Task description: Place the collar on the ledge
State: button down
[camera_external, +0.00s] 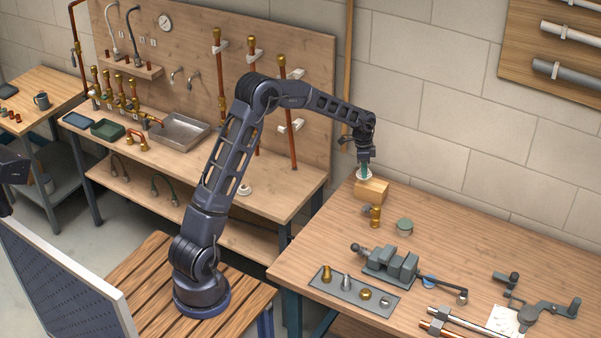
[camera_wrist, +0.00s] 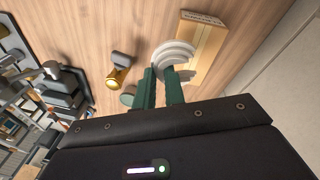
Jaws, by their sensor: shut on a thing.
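The collar is a white ringed piece (camera_wrist: 176,54), which also shows in the external view (camera_external: 364,177). My gripper (camera_external: 364,166) is shut on it, with the green fingers (camera_wrist: 162,78) at one side of the collar in the wrist view. The collar is over the block's top in the external view. I cannot tell whether they touch. The fingers and collar hide part of the block.
A brass fitting (camera_external: 375,216) and a green round pot (camera_external: 404,227) stand in front of the block. A grey vise (camera_external: 390,264) and a tray with several fittings (camera_external: 352,302) lie nearer the front. Bare bench top lies right of the block.

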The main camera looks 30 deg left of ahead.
jog(key=s+a+f+n, duration=0.2)
jog(key=a, duration=1.5)
jog(key=s+a+f+n, duration=0.1)
jog(key=a+n, duration=0.1)
jog(key=a, duration=1.4)
jog(key=s+a+r+n+t, duration=0.1)
jog(key=s+a+r+n, duration=0.15)
jog(key=a, duration=0.85)
jog(key=s+a+r+n+t, duration=0.1)
jog(key=s+a+n, duration=0.25)
jog(key=a, duration=0.65)
jog(key=s+a+r+n, duration=0.1)
jog(key=s+a+n, duration=0.2)
jog(key=a, duration=0.8)
notch_tip(320, 180, down, 19)
jog(key=shift+w+f, duration=0.1)
jog(key=c, duration=1.9)
grip_release()
jog(key=o, duration=0.4)
